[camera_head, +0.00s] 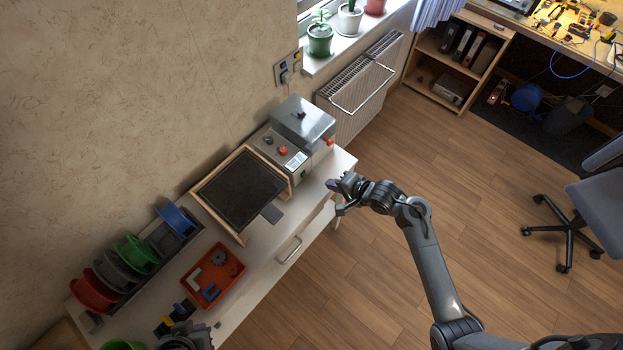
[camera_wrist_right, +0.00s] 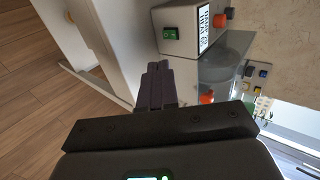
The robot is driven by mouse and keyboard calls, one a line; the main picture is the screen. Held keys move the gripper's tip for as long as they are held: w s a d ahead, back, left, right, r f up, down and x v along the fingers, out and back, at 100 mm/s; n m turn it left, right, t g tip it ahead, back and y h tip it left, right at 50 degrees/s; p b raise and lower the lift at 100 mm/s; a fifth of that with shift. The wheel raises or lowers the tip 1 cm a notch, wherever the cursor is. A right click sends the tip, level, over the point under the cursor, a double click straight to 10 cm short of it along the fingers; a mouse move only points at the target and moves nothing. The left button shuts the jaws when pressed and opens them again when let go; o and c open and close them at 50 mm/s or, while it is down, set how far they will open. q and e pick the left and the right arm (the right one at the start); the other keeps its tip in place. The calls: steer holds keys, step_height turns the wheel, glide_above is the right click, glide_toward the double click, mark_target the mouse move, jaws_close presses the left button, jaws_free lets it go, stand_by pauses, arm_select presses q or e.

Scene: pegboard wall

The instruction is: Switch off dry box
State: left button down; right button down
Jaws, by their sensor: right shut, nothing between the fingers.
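The dry box (camera_head: 297,150) is a grey unit with a clear lid, standing at the far end of the white cabinet. Its top has red knobs and a small white display. In the right wrist view the box's pale end (camera_wrist_right: 185,45) carries a green switch (camera_wrist_right: 171,34), beside a black-and-white display (camera_wrist_right: 204,27). My right gripper (camera_head: 335,194) is shut and empty, just off the cabinet's right edge and below the box. In the wrist view its fingertips (camera_wrist_right: 158,70) point toward the green switch, with a gap between.
A dark-topped plate in a wooden frame (camera_head: 241,188) sits next to the dry box. A red tray (camera_head: 213,276) with parts and coloured spools (camera_head: 136,253) are nearer on the cabinet (camera_head: 268,278). A radiator (camera_head: 360,90) stands behind.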

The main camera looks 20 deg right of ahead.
steer(key=b, duration=0.2)
glide_toward(305, 176)
steer(key=x, duration=0.5)
steer(key=shift+s+d+f, duration=0.15)
steer(key=shift+s+f, duration=0.1)
steer(key=shift+s, duration=0.05)
steer(key=shift+w+a+f+b, duration=0.15)
steer(key=shift+w+a+b, duration=0.05)
steer(key=shift+w, duration=0.2)
steer(key=shift+w+a+f+b, duration=0.15)
steer(key=shift+w+a+b, duration=0.05)
steer(key=shift+w, duration=0.2)
steer(key=shift+f, duration=0.1)
